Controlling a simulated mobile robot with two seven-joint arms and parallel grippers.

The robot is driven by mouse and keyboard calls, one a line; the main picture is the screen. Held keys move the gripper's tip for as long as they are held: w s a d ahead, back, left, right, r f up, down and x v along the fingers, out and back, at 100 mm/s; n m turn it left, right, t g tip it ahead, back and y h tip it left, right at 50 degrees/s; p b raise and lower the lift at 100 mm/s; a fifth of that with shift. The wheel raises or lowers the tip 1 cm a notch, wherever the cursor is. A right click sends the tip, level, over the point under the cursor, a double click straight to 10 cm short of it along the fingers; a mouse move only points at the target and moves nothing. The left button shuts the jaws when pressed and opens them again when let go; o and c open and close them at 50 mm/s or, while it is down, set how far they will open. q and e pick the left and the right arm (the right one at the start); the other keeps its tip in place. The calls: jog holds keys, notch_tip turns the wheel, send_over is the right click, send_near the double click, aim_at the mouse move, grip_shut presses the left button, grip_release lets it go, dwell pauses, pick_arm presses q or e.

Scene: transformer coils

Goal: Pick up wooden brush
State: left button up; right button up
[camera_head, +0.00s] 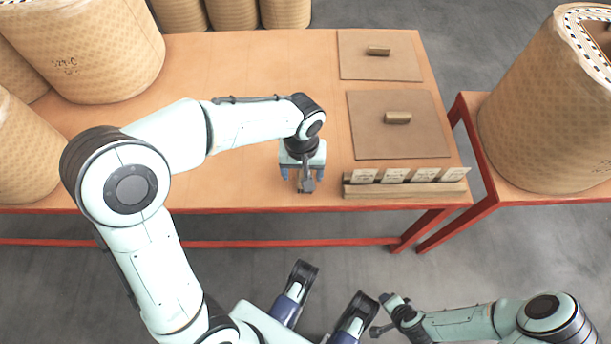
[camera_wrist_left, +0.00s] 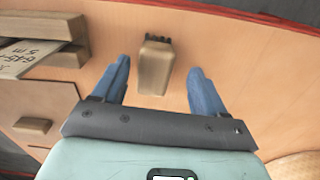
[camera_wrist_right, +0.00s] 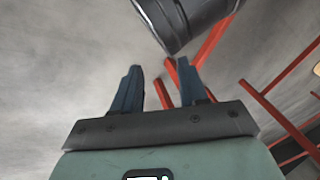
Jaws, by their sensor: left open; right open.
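The wooden brush (camera_wrist_left: 154,68) shows in the left wrist view as a tan wooden block with short dark bristles at its far end. It lies on the table top between the two blue fingers of my left gripper (camera_wrist_left: 162,80), with gaps on both sides. In the head view my left gripper (camera_head: 304,177) is over the table near its front edge, pointing down, and largely hides the brush. My left gripper is open and empty. My right gripper (camera_wrist_right: 158,82) is open and empty, away from the table over the grey floor.
A wooden holder (camera_head: 405,191) with several paper labels stands just right of the left gripper. Two brown boards, one nearer (camera_head: 365,145) and one farther (camera_head: 350,65), each carry a small wooden block. Large wrapped coils (camera_head: 90,50) stand at the left; another (camera_head: 540,110) stands on a right-hand table.

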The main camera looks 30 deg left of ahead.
pick_arm(q)
jog(key=f, duration=0.1)
jog(key=f+b, duration=0.1)
jog(key=f, duration=0.2)
jog(key=shift+w+d+f, duration=0.15)
jog(key=shift+w, duration=0.1)
pick_arm(e)
jog(key=shift+w+d+f, duration=0.25)
jog(key=shift+d+f, duration=0.05)
jog(key=shift+f, duration=0.3)
jog(key=shift+w+d+f, duration=0.2)
jog(key=shift+d+f, duration=0.1)
jog(key=shift+f, duration=0.25)
pick_arm(q)
jog(key=shift+c, duration=0.3)
jog(key=c, duration=1)
notch_tip(320, 180, up, 5)
jog(key=shift+r+p, duration=0.1)
jog(key=shift+p, duration=0.6)
notch_tip(320, 180, up, 15)
jog(key=p, duration=0.4)
pick_arm(e)
jog(key=s+a+r+g+y, duration=0.1)
jog(key=s+a+r+g, duration=0.1)
jog(key=s+a+r, duration=0.2)
jog(key=s+r, duration=0.3)
jog(key=s, duration=0.1)
jog(key=shift+a+r+n, duration=0.3)
jog(key=shift+a+r, duration=0.05)
